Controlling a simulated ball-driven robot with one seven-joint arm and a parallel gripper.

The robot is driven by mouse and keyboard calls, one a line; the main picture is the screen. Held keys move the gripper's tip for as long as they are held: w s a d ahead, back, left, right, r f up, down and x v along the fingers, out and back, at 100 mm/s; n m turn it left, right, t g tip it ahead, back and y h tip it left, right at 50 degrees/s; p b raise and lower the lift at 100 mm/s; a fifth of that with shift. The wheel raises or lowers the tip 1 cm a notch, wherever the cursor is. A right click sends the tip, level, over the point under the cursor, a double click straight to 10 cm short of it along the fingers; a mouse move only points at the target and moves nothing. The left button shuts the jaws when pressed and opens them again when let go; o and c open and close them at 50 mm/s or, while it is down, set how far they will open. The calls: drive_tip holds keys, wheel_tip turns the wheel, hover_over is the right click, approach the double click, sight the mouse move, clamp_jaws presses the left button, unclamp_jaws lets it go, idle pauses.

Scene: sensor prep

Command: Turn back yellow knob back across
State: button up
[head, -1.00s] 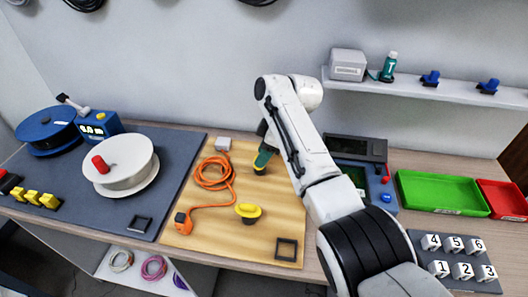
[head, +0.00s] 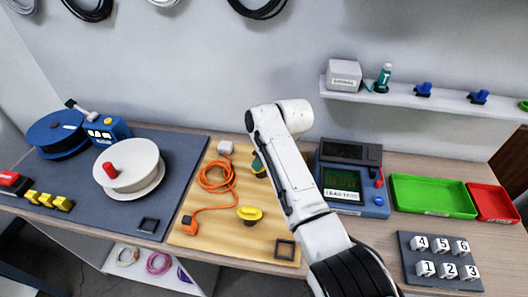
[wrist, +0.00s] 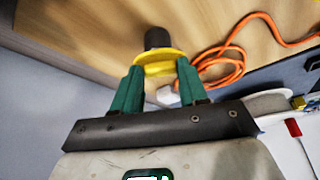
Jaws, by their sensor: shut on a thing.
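My gripper (head: 258,165) is at the back of the wooden board, mostly hidden behind my white arm in the head view. In the wrist view, its green fingers (wrist: 158,72) are shut on the back yellow knob (wrist: 158,62), one on each side. A dark cylindrical part (wrist: 158,38) shows beyond the yellow disc. The knob's turn angle cannot be read. A second yellow knob (head: 250,213) stands nearer the front of the board, apart from my gripper.
An orange cable (head: 215,175) lies coiled left of my gripper on the wooden board (head: 215,230). A small whitish block (head: 225,147) sits behind it. A blue meter (head: 350,180) stands right of my arm. A white reel (head: 130,165) is on the dark mat at left.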

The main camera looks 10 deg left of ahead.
drive_tip(key=m, duration=0.2)
drive_tip(key=m+t+h+p, duration=0.1)
drive_tip(key=shift+s+a+r+m, duration=0.1)
drive_tip(key=shift+s+a+m, duration=0.05)
drive_tip(key=shift+m, duration=0.25)
drive_tip(key=m+h, duration=0.1)
drive_tip(key=m, duration=0.1)
drive_tip(key=shift+a+m+t, duration=0.15)
drive_tip(key=shift+m+t, duration=0.15)
drive_tip(key=shift+m, duration=0.1)
drive_tip(key=m+h, duration=0.1)
drive_tip(key=m, duration=0.1)
drive_tip(key=m+h+b, duration=0.1)
drive_tip(key=m, duration=0.2)
drive_tip(key=shift+s+a+t, duration=0.1)
drive_tip(key=shift+a+t, duration=0.1)
drive_tip(key=shift+t, duration=0.1)
drive_tip(key=shift+m+b, duration=0.3)
drive_tip(key=shift+m, duration=0.1)
drive_tip(key=o, duration=1.1)
drive_tip(key=shift+c, duration=0.2)
drive_tip(key=v, duration=1)
drive_tip(key=shift+r+b, duration=0.3)
drive_tip(key=shift+b, duration=0.05)
drive_tip(key=shift+s+a, duration=0.15)
